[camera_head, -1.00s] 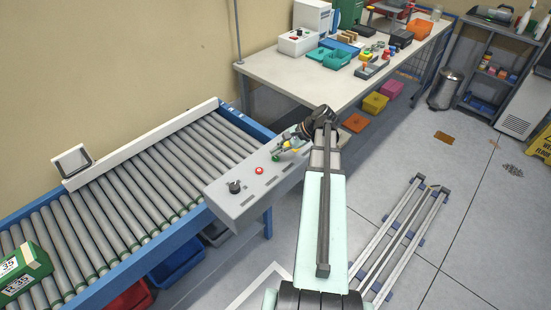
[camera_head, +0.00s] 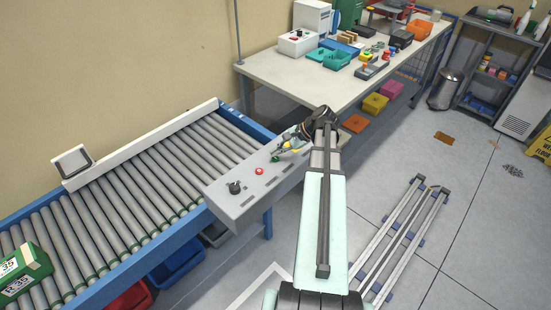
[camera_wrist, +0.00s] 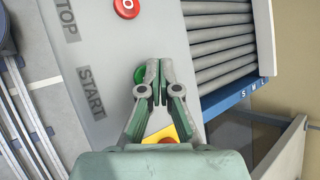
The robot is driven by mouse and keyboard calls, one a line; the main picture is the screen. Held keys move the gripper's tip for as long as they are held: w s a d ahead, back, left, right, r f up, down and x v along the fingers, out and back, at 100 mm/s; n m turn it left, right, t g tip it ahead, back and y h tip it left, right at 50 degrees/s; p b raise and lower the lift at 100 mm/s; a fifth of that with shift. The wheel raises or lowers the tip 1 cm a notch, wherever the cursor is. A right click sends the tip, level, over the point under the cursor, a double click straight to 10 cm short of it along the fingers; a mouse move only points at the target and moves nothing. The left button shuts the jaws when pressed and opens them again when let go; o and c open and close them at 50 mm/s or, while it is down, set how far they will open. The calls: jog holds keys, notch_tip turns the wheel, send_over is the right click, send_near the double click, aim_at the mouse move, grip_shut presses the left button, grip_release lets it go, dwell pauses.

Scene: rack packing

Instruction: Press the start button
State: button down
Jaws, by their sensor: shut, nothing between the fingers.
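The grey control panel (camera_head: 238,208) stands at the end of the roller conveyor in the head view. In the wrist view, the green button (camera_wrist: 138,74) beside the START label (camera_wrist: 91,93) is partly hidden behind my gripper (camera_wrist: 159,68). The fingers are shut and empty, with their tips right at the green button. I cannot tell whether they touch it. The red button (camera_wrist: 126,7) by the STOP label (camera_wrist: 66,20) lies farther up. My gripper also shows small at the panel in the head view (camera_head: 287,147).
A black knob (camera_head: 235,187) sits on the panel. A yellow part with a red centre (camera_wrist: 160,134) is partly covered by my gripper. A green box (camera_head: 24,272) lies on the roller conveyor (camera_head: 130,190). The workbench (camera_head: 290,72) stands behind my arm.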

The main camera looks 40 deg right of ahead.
aim_at(277, 158)
jog(key=shift+f, duration=0.4)
jog(key=shift+f, duration=0.4)
dwell(0.8)
dwell(0.3)
jog(key=shift+r+p, duration=0.55)
jog(key=shift+r, duration=0.25)
jog(key=shift+r+p, duration=1.85)
jog(key=shift+r, duration=0.7)
